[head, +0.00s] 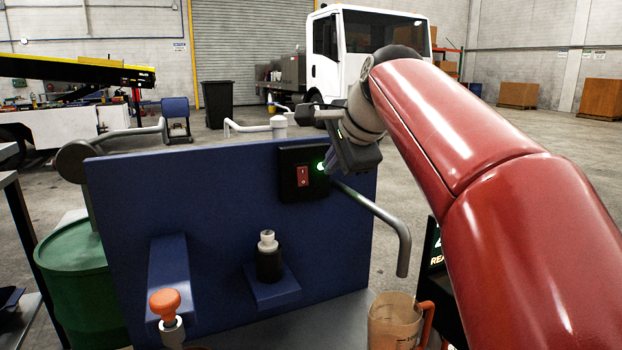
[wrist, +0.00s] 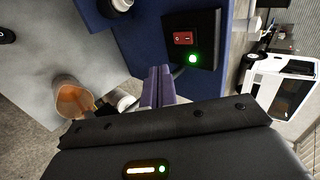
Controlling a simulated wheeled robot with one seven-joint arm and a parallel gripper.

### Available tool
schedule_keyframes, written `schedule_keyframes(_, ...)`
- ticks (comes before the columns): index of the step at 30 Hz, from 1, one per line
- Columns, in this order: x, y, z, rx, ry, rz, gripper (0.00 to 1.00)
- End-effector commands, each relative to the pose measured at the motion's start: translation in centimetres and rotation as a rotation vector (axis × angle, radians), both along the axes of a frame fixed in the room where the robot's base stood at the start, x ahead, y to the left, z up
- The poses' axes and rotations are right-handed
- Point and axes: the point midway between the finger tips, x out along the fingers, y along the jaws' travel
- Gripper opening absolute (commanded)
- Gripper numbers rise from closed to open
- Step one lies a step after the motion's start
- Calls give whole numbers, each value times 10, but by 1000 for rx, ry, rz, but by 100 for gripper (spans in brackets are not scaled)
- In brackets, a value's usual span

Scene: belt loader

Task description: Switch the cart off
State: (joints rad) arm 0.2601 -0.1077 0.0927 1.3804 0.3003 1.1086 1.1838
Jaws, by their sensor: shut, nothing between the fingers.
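The cart's upright blue panel (head: 215,190) stands in front of me. It carries a black switch box (head: 289,160) near its top right. A red rocker switch (head: 303,177) sits on the box, with a glowing green lamp (head: 321,166) beside it. The rocker (wrist: 182,38) and the lit lamp (wrist: 193,59) also show in the wrist view. My gripper (wrist: 157,70) is shut and empty, its fingertips close to the box but apart from the rocker. In the head view my gripper (head: 333,165) is at the box's right edge; whether it touches the box I cannot tell.
A bent grey pipe (head: 385,222) runs out right of the panel. A black bottle with a white cap (head: 268,258) stands on a small blue shelf. An orange knob (head: 165,302) is front left. A jug (head: 394,320) with amber liquid is front right. A green drum (head: 75,285) stands left.

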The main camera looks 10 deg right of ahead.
Motion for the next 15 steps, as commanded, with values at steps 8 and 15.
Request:
schedule_keyframes(8,27,5,-28,0,5,1,0)
schedule_keyframes(15,64,13,-64,1,4,2,0)
